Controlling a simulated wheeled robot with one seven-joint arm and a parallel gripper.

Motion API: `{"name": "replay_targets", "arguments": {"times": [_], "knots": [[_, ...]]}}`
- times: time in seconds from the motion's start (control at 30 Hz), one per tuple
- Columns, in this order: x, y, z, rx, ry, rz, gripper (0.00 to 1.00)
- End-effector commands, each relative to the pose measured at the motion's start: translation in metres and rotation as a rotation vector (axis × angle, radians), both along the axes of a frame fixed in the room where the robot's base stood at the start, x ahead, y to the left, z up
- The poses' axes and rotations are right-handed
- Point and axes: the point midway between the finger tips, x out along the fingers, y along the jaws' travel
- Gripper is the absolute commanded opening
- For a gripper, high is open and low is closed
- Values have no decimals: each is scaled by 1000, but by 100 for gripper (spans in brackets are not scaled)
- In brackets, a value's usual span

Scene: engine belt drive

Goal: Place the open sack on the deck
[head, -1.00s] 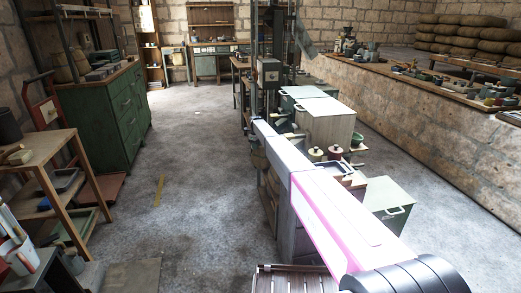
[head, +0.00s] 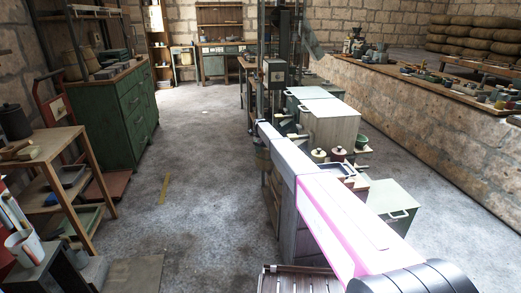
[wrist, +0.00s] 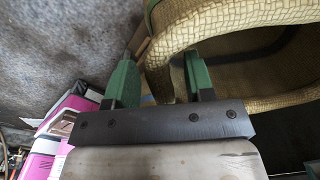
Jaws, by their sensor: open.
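The open sack (wrist: 235,25) is tan and coarsely woven. It fills the upper right of the wrist view, with its thick rolled rim curving round a dark mouth. My gripper (wrist: 160,80) is open, with its two green fingers apart. The left finger is outside the sack and the right finger is over its mouth, with part of the rim between them. I cannot tell whether either finger touches it. In the head view my arm hides the gripper, and I cannot make out the sack clearly there. I cannot tell which surface is the deck.
Pale cabinets (head: 331,127) stand along my arm's right side. A slatted wooden surface (head: 300,280) lies below my arm. A green drawer cabinet (head: 115,115) and a wooden shelf table (head: 65,155) stand at left. Closed sacks (head: 470,35) are stacked at back right.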

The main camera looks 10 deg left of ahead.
Motion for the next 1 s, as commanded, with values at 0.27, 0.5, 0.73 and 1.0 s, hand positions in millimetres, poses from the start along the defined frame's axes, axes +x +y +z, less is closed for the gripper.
{"name": "replay_targets", "arguments": {"times": [0.27, 0.5, 0.73, 1.0], "knots": [[-1, 0, 20, 0, -1, 0, 49], [-2, 1, 64, 0, -1, 0, 49], [-3, 2, 107, 0, -1, 0, 49], [-3, 2, 123, 0, 0, 0, 49]]}}
